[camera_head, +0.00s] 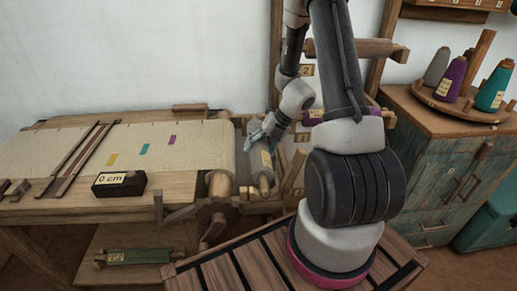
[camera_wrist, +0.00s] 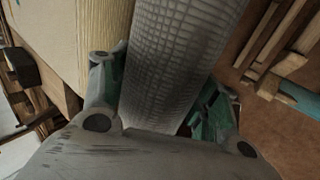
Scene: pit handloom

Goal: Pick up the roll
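The roll (camera_head: 259,168) is a grey cylinder with a woven-looking surface, just right of the loom's cloth beam in the head view. In the wrist view the roll (camera_wrist: 178,60) runs from the top edge down between my fingers. My gripper (camera_head: 263,137) is at the far end of the roll in the head view. In the wrist view my gripper (camera_wrist: 160,88) has one green-grey finger on each side of the roll. Both fingers look very close to it, and I cannot tell whether they press on it. The palm hides the roll's lower part.
The loom's cream cloth (camera_head: 190,145) and wooden beams lie left of the roll. A black "0 cm" block (camera_head: 119,184) sits on the loom. A wooden cabinet (camera_head: 440,120) with several yarn cones stands at the right. Wooden bars flank the roll closely.

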